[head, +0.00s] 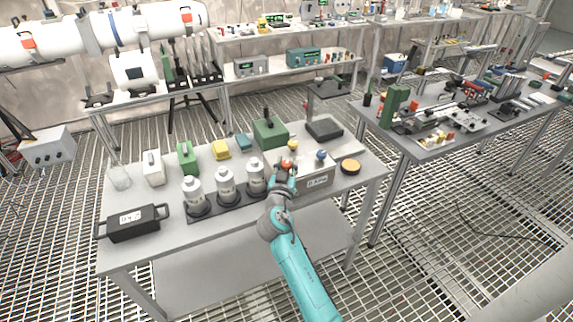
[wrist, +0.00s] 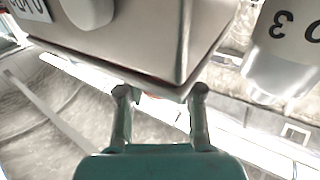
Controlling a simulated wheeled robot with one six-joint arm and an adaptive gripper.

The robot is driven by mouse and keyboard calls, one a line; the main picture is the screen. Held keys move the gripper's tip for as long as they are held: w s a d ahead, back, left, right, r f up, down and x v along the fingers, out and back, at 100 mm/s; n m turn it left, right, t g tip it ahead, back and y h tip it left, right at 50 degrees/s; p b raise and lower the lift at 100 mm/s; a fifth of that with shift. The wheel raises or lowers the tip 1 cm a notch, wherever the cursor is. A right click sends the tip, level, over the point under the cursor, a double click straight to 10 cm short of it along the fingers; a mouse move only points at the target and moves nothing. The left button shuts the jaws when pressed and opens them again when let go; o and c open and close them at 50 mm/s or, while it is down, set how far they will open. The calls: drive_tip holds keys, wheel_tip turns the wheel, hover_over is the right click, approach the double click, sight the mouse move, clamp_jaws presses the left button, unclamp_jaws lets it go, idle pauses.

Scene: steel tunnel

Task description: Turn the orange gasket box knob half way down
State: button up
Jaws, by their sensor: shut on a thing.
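The gasket box (head: 317,184) is a pale box with a lettered front on the front right of the near table. On its top are an orange knob (head: 287,163), a yellow knob (head: 293,145) and a blue knob (head: 320,155). My gripper (head: 284,175) is at the box's left front corner, at the orange knob. In the wrist view the fingers of my gripper (wrist: 160,92) are shut on it. Only a sliver of orange shows between the fingertips there. The box (wrist: 125,45) hides the rest, so the knob's angle cannot be told.
White canisters (head: 225,185) stand in a dark rack just left of my gripper; one is close in the wrist view (wrist: 285,55). The table front is clear.

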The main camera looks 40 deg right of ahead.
sight(287, 163)
drive_tip(key=m+g+h, duration=0.3)
drive_tip(key=m+g, duration=0.1)
drive_tip(key=g, duration=0.1)
drive_tip(key=shift+w+g, duration=0.1)
drive_tip(key=shift+g, duration=0.2)
drive_tip(key=shift+m+g+h, duration=0.8)
drive_tip(key=shift+m+g, duration=0.9)
drive_tip(key=shift+g, duration=0.7)
drive_tip(key=shift+m+g, duration=0.3)
drive_tip(key=shift+g, duration=0.2)
drive_tip(key=o, duration=1.2)
wheel_tip(287, 163, up, 10)
drive_tip(key=shift+f, duration=0.1)
